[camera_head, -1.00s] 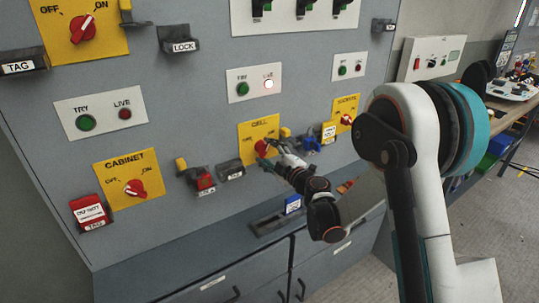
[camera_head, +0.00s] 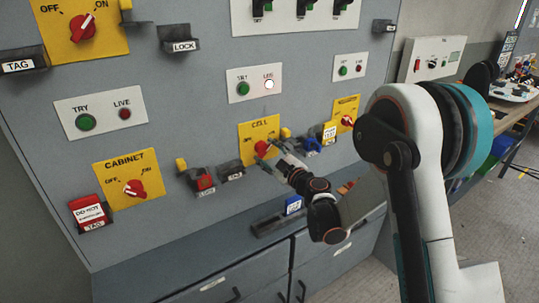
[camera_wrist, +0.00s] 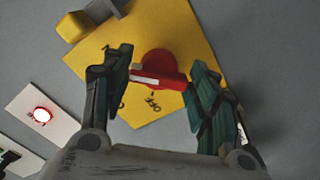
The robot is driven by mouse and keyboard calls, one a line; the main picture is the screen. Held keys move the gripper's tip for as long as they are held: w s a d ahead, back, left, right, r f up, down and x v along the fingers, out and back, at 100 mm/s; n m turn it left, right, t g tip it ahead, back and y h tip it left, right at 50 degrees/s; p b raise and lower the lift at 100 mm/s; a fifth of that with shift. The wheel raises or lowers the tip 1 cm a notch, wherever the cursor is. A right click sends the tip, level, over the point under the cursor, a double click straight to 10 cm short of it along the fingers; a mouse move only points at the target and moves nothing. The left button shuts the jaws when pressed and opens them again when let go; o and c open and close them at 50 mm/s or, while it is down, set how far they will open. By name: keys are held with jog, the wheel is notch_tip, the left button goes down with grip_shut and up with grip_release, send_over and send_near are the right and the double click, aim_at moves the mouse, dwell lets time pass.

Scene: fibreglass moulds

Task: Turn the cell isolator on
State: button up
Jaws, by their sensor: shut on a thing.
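The cell isolator is a red rotary knob (camera_head: 262,147) on a yellow plate (camera_head: 248,129) marked CELL, on the grey panel. In the wrist view the red knob (camera_wrist: 156,69) sits between the two fingers of my gripper (camera_wrist: 158,82), which is shut on its handle. The yellow plate (camera_wrist: 200,45) fills the background there, with the OFF mark readable below the knob. In the head view my gripper (camera_head: 271,150) reaches the knob from the lower right and partly hides the plate. The LIVE lamp (camera_head: 269,84) above the cell plate is lit; it also shows in the wrist view (camera_wrist: 42,115).
A CABINET isolator (camera_head: 133,188) is at lower left and another yellow isolator (camera_head: 346,119) is to the right. Lock and tag holders (camera_head: 203,181) project from the panel beside the cell plate. A ledge (camera_head: 180,246) runs below the panel.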

jog(key=o, duration=1.1)
jog(key=shift+c, duration=0.2)
jog(key=v, duration=1.2)
